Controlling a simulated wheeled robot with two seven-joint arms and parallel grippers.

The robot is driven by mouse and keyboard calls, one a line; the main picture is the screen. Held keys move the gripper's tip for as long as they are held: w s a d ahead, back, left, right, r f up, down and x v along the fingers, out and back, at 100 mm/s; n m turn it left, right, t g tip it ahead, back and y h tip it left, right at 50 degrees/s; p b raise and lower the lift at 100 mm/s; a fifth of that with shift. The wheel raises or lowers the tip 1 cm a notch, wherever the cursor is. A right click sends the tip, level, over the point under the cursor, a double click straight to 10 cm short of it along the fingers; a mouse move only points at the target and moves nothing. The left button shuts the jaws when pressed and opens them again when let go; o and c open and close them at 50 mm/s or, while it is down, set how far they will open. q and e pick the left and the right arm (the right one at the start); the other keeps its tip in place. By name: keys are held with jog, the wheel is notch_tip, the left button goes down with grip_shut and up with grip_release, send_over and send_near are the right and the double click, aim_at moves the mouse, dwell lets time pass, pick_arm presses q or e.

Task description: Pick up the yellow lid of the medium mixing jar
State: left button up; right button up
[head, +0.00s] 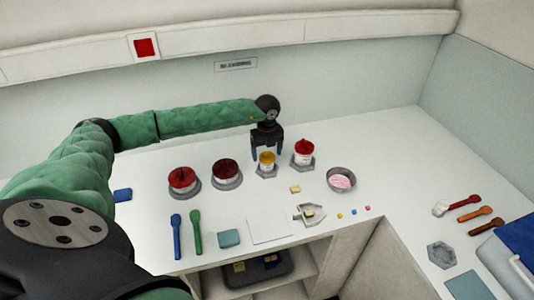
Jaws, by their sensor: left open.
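The medium mixing jar (266,168) is a small white jar with a yellow lid (267,157). It stands upright on a grey hexagonal base on the white counter. My left gripper (267,154) comes down from above, with its two dark fingers apart, one on each side of the yellow lid. The lid shows between the fingers and sits on the jar. I cannot tell whether the fingers touch it. My right gripper is not in view.
A red-lidded jar (303,153) stands close on the right. A grey bowl with pink contents (341,180) is farther right. A small yellow block (295,189) lies in front. A white sheet (268,228) lies near the front edge.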

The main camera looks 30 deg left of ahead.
pick_arm(q)
jog(key=shift+f, duration=0.2)
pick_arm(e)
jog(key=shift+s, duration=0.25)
pick_arm(q)
jog(key=shift+c, duration=0.5)
jog(key=c, duration=0.9)
jog(key=shift+o, duration=0.2)
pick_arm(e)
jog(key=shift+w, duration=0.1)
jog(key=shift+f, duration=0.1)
